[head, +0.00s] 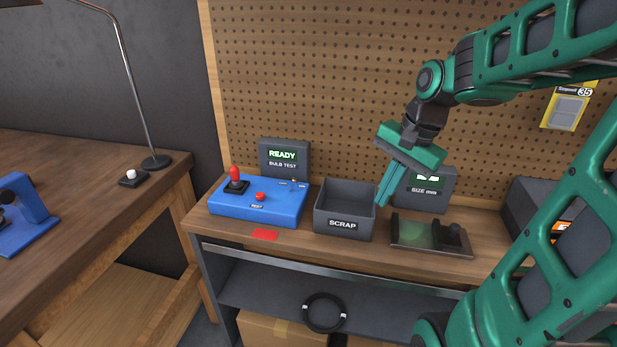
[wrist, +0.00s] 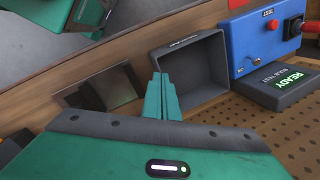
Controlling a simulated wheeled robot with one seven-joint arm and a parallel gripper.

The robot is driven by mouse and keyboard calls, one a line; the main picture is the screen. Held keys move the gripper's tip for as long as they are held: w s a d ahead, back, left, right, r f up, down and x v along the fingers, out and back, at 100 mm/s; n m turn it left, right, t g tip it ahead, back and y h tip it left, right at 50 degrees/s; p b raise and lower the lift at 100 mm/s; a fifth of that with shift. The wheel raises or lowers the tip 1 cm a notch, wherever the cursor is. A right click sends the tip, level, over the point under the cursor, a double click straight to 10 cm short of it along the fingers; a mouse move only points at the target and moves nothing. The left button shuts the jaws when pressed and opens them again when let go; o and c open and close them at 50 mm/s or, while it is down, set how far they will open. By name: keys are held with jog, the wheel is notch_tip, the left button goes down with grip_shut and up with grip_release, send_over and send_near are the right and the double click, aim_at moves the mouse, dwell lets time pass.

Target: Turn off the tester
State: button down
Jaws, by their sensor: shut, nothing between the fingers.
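The tester is a blue box (head: 250,207) on the bench, with a red-topped lever (head: 236,176), a red button (head: 260,196) and a small toggle switch (head: 293,181) at its back right. Its dark display (head: 284,157) reads READY, BULB TEST. In the wrist view the blue box (wrist: 245,47) is at the upper right, with the lever (wrist: 294,27) and display (wrist: 285,88) beside it. My gripper (head: 384,203) is shut and empty, pointing down to the right of the tester, near the scrap bin's right side. Its fingers (wrist: 162,80) show in the wrist view.
A grey SCRAP bin (head: 343,224) stands between the tester and my gripper. A gauge with a greenish plate (head: 418,233) and a SIZE mm display (head: 440,196) are to the right. A pegboard (head: 300,80) rises behind. A red card (head: 265,235) lies in front of the tester.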

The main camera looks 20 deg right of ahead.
aim_at(293, 184)
jog(key=w+a+r+m+y, duration=0.2)
jog(key=w+m, duration=0.2)
jog(key=w, duration=0.3)
jog(key=w+a+r+m+t+y, duration=0.1)
jog(key=w+a+r+m+y, duration=0.1)
jog(key=w, duration=0.5)
jog(key=shift+a+r+m+t+y, duration=0.25)
jog(key=shift+a+m, duration=0.3)
jog(key=shift+m, duration=0.65)
jog(key=shift+f, duration=0.1)
jog(key=x, duration=1)
jog(key=shift+d, duration=0.1)
jog(key=shift+w, duration=0.1)
jog(key=shift+a+r, duration=0.25)
